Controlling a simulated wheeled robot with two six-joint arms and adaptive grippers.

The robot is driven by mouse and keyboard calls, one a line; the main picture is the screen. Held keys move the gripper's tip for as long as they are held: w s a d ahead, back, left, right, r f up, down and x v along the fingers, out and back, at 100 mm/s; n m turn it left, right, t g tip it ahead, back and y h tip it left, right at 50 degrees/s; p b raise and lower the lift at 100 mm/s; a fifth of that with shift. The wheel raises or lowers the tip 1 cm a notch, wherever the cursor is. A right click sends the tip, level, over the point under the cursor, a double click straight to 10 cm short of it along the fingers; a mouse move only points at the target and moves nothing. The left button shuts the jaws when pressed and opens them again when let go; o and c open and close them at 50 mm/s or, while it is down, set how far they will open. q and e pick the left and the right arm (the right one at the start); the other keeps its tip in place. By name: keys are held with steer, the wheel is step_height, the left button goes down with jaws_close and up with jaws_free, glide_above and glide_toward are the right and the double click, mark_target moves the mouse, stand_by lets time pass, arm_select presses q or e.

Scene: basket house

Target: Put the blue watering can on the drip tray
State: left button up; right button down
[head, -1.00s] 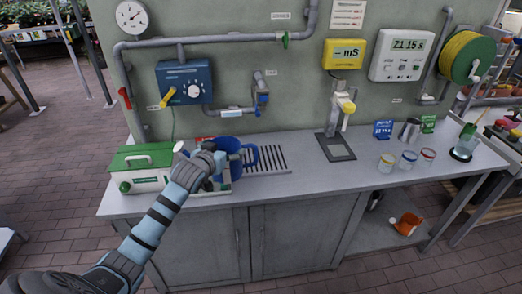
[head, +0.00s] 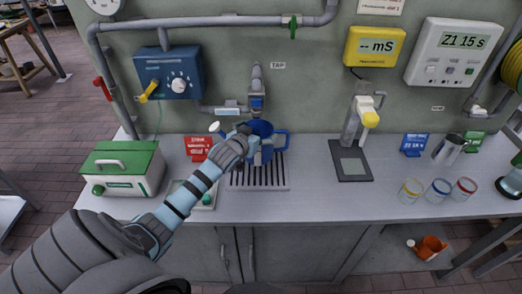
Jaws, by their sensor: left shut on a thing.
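The blue watering can (head: 262,129) is in front of the tap, with its blue handle loop to the right and a pale spout end to the left. My left gripper (head: 250,148) is shut on it and hides much of its front. The drip tray (head: 262,184), a dark slatted grate set in the counter, lies below the can. The can overlaps the back of the tray in the picture; I cannot tell whether it touches it. My right gripper is not in view.
A tap (head: 257,98) with a blue valve is on the wall behind the can. A dispenser on a dark plate (head: 351,165) stands right. Several jars (head: 438,190) stand farther right. Counter between is clear.

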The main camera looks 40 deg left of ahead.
arm_select(q)
steer(key=f, duration=0.2)
steer(key=s+f, duration=0.1)
steer(key=f, duration=0.1)
steer(key=shift+f+b, duration=0.3)
steer(key=shift+b, duration=0.05)
steer(key=shift+w+d+f, duration=0.1)
steer(key=shift+w+f, duration=0.15)
steer(key=shift+f, duration=0.05)
steer(key=shift+w, duration=0.2)
steer(key=o, duration=1.4)
steer(key=shift+o, duration=0.2)
steer(key=shift+s+r, duration=0.1)
steer(key=shift+s, duration=0.1)
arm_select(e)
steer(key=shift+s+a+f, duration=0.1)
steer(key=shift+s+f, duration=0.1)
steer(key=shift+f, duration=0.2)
arm_select(q)
steer(key=p+v, duration=0.2)
steer(key=v, duration=1)
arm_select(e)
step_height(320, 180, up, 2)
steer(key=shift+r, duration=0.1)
